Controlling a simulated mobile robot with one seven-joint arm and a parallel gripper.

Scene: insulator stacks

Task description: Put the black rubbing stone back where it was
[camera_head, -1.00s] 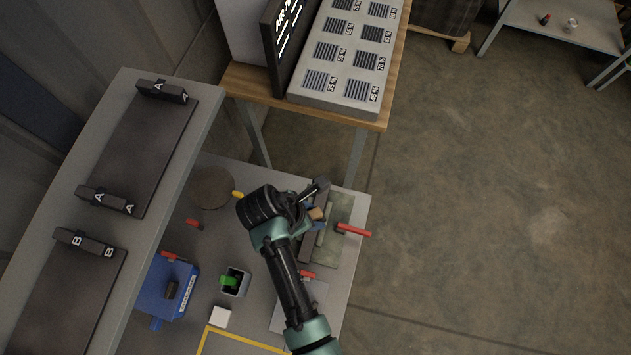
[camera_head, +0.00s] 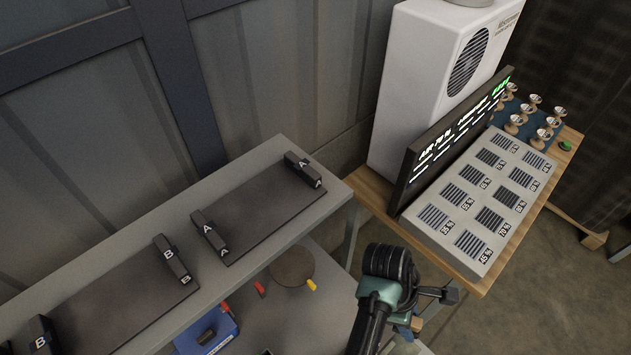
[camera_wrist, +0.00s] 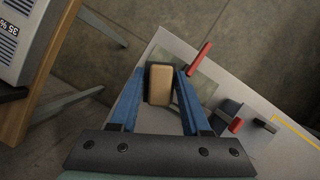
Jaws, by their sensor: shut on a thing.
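My gripper (camera_wrist: 162,75) shows in the wrist view with its two blue fingers closed on a small block (camera_wrist: 160,85). The block has a tan face and a dark side. In the head view the tan face (camera_head: 417,323) shows at the end of my arm, at the lower middle. I cannot tell for sure if this block is the black rubbing stone. Another small dark block (camera_head: 206,337) sits on the blue box (camera_head: 222,325) at the bottom of the head view. In the wrist view a green-grey slab (camera_wrist: 200,82) lies beyond the right finger.
A raised grey shelf (camera_head: 225,190) carries dark blocks marked A and B. A wooden table (camera_head: 375,190) holds a panel of grilles (camera_head: 480,195) and a dark display (camera_head: 450,135). A round brown disc (camera_head: 292,265) lies on the lower bench, near yellow and red handles.

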